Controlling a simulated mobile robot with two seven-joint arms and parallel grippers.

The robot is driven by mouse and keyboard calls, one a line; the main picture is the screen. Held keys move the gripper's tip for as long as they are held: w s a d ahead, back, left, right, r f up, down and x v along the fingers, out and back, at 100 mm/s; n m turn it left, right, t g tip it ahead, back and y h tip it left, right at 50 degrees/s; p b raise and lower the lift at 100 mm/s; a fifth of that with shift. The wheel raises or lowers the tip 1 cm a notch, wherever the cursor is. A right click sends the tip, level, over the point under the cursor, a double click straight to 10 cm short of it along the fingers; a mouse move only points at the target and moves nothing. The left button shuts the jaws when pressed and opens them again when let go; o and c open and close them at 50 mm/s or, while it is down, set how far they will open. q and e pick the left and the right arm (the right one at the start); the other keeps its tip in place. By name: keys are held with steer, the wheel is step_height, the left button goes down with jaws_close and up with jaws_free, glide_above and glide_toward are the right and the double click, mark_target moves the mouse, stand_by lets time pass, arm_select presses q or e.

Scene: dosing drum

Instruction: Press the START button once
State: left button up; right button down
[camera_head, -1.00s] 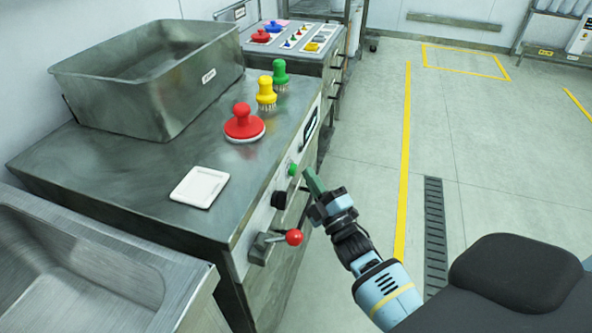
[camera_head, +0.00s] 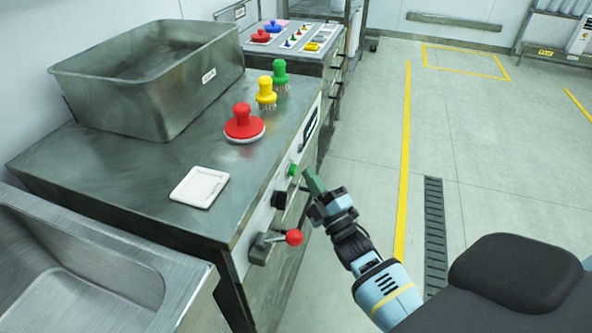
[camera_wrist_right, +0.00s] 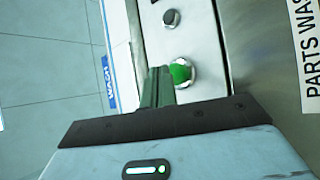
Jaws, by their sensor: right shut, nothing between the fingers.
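The green button (camera_head: 292,169) is on the front panel of the steel cabinet, above the black knob (camera_head: 279,199). It also shows in the right wrist view (camera_wrist_right: 181,72) as a green dome in a metal ring. No START lettering is readable. My right gripper (camera_head: 311,177) is shut and empty, its green fingers just to the right of the button in the head view. In the right wrist view its fingertips (camera_wrist_right: 158,72) appear close beside the button; whether they touch it I cannot tell. My left gripper is not in view.
A red-ball lever (camera_head: 293,237) sticks out below the knob. On the cabinet top stand red (camera_head: 243,123), yellow (camera_head: 266,93) and green (camera_head: 280,73) handled brushes, a white square dish (camera_head: 199,187) and a grey metal tub (camera_head: 150,98). The floor at right is open.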

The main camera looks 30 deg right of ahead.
steer(key=shift+w+a, duration=0.1)
steer(key=shift+w+a, duration=0.2)
steer(key=shift+w, duration=0.05)
steer(key=shift+w+a+b, duration=0.3)
steer(key=shift+w+a, duration=0.05)
steer(key=shift+w, duration=0.05)
stand_by(1.1)
stand_by(0.3)
steer(key=shift+s+d+p, duration=0.3)
steer(key=shift+s+d, duration=0.3)
steer(key=shift+s, duration=0.15)
steer(key=s+d+p, duration=0.1)
steer(key=s+d, duration=0.2)
steer(key=shift+s+d, duration=0.15)
steer(key=shift+s, duration=0.25)
